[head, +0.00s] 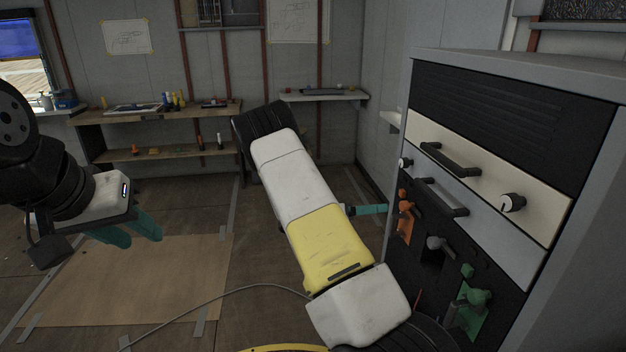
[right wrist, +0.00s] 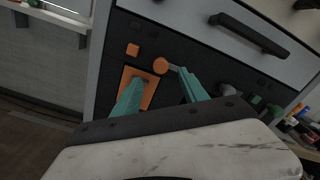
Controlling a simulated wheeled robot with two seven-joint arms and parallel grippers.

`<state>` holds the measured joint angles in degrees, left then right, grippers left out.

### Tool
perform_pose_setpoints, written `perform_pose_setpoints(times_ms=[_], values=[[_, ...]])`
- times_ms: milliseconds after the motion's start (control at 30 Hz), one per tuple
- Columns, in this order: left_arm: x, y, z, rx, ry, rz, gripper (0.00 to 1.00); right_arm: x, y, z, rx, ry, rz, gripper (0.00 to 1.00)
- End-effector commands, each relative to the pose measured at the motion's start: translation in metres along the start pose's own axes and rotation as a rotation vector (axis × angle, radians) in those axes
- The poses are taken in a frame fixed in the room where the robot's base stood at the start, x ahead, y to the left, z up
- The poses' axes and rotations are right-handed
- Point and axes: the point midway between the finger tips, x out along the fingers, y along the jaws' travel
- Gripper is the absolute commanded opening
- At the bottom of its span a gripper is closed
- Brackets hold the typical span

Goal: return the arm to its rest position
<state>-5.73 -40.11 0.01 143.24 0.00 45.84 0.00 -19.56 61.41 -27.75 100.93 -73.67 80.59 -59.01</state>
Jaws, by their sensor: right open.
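My right arm (head: 297,195), white and yellow, reaches across the middle of the head view toward the control panel. My right gripper (right wrist: 157,80) is open in the right wrist view, its teal fingers spread in front of an orange plate (right wrist: 149,98) and a round orange knob (right wrist: 161,66). I cannot tell whether either finger touches them. In the head view a teal finger shows just left of the orange control (head: 404,216); the rest of that gripper is hidden behind the arm. My left gripper (head: 138,238) hangs at the left, its teal fingers apart and empty.
The tall cabinet (head: 490,105) on the right carries bar handles (head: 450,160), a white dial (head: 512,203), a grey control (head: 438,244) and a green control (head: 474,296). A workbench (head: 160,115) stands at the back. A cable (head: 235,291) crosses the open floor.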

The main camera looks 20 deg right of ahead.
Motion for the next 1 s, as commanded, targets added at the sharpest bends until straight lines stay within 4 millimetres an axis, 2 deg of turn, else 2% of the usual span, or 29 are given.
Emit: perform_pose_setpoints(times_ms=[167,367,467,667,1000], values=[[0.0,0.0,0.0,0.0,0.0,0.0,0.36,0.001,-0.009,0.0,0.04,0.051,0.001,0.51],[0.0,0.0,0.0,0.0,0.0,0.0,0.36,0.0,-0.048,-0.006,0.247,0.307,0.003,0.51],[0.0,0.0,0.0,0.0,0.0,0.0,0.36,-0.008,-0.071,-0.011,0.382,0.466,0.0,0.51],[0.0,0.0,0.0,0.0,0.0,0.0,0.36,-0.034,-0.114,-0.017,0.644,0.773,-0.019,0.51],[0.0,0.0,0.0,0.0,0.0,0.0,0.36,-0.096,-0.187,-0.012,1.063,1.27,-0.09,0.51]])
